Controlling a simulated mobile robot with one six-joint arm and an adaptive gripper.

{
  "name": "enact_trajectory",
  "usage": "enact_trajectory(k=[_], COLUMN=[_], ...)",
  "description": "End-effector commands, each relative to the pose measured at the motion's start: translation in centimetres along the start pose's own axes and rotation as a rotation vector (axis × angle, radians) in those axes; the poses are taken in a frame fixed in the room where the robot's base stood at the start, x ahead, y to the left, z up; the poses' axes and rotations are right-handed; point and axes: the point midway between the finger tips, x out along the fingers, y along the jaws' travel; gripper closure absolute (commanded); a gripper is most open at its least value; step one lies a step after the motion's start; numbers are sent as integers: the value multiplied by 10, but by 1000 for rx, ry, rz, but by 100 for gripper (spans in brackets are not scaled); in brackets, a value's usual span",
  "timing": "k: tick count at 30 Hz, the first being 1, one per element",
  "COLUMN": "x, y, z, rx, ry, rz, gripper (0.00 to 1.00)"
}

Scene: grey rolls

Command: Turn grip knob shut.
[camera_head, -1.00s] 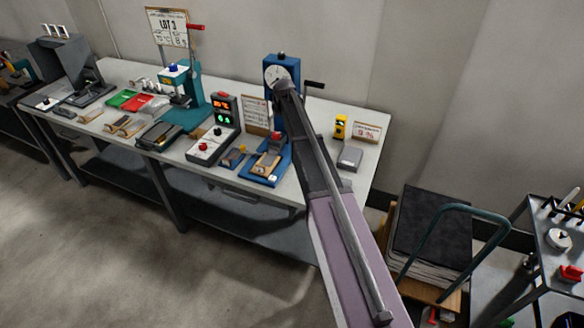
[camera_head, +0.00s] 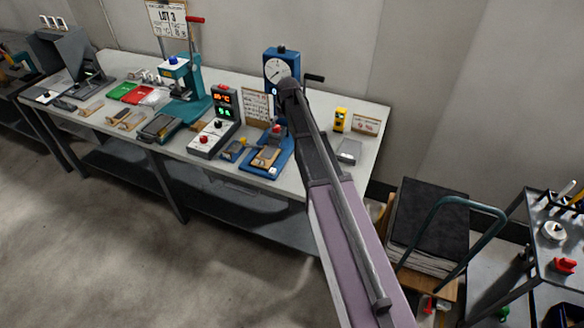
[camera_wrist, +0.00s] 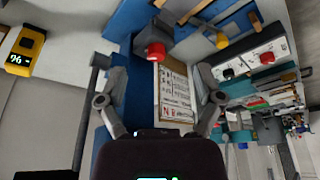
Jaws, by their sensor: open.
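A red knob (camera_wrist: 155,50) on a grey block, which appears to be the grip knob, is mounted on the blue tester stand (camera_wrist: 125,22). In the head view the red knob (camera_head: 276,129) shows on the blue stand (camera_head: 262,172) below the round dial (camera_head: 277,71), beside my arm. My gripper (camera_wrist: 162,76) is open in the wrist view, its fingers spread wide. The knob appears between and beyond the fingertips, apart from them. Nothing is held. In the head view my arm hides the gripper and part of the stand's column.
A printed card (camera_wrist: 174,92) stands beside the stand. A black-handled crank (camera_head: 314,78) sticks out right of the dial. A controller with red digits (camera_head: 224,100) stands to the left, a yellow meter (camera_head: 340,120) to the right.

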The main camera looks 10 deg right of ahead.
Motion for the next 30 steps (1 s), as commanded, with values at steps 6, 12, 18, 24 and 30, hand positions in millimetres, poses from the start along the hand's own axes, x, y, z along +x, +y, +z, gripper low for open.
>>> enact_trajectory(k=[6,12,18,24,30], x=[-1,-2,-4,-5,-7], y=[-6,-10,-14,-19,-23], z=[34,62,89,117,144], rx=[12,21,32,42,52], ry=[-29,-56,-83,-109,-135], rz=[0,0,1,3,6], gripper=[15,15,15,15,15])
